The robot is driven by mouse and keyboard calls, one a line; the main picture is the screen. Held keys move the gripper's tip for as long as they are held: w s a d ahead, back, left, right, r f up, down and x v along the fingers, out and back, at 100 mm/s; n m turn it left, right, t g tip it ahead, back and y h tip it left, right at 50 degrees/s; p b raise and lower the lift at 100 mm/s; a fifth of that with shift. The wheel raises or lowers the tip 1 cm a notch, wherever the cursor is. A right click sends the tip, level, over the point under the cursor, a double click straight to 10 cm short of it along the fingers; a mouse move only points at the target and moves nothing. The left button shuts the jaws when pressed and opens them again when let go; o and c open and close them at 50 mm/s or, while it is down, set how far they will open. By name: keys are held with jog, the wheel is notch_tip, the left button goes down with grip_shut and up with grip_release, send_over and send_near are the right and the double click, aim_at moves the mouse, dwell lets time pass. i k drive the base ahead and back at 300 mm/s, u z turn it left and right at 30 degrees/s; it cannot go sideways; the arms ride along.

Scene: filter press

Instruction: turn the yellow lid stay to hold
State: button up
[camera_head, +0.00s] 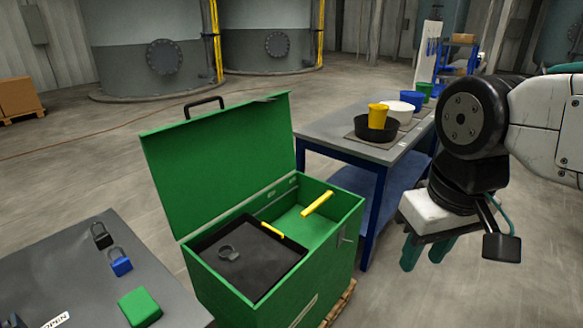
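The green box (335,265) stands in the middle with its green lid (222,160) raised and leaning back. The yellow lid stay (317,203) is a short bar over the right part of the box, slanting near the right wall. Whether it touches the lid is unclear, but its visible ends lie well below the lid's top edge. My gripper (426,250) hangs to the right of the box, apart from it, with its teal fingers pointing down. The fingers are apart and nothing shows between them.
A black tray (248,284) with a yellow bar on its edge and a grey ring fills the box's left part. A grey table (60,265) with padlocks and a green block is at front left. A blue bench (335,128) with pans and cups stands behind right.

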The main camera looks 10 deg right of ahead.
aim_at(307, 211)
jog(key=u, duration=0.05)
jog(key=k, duration=0.45)
jog(key=z, duration=0.6)
jog(key=i, duration=1.5)
jog(key=u, duration=0.25)
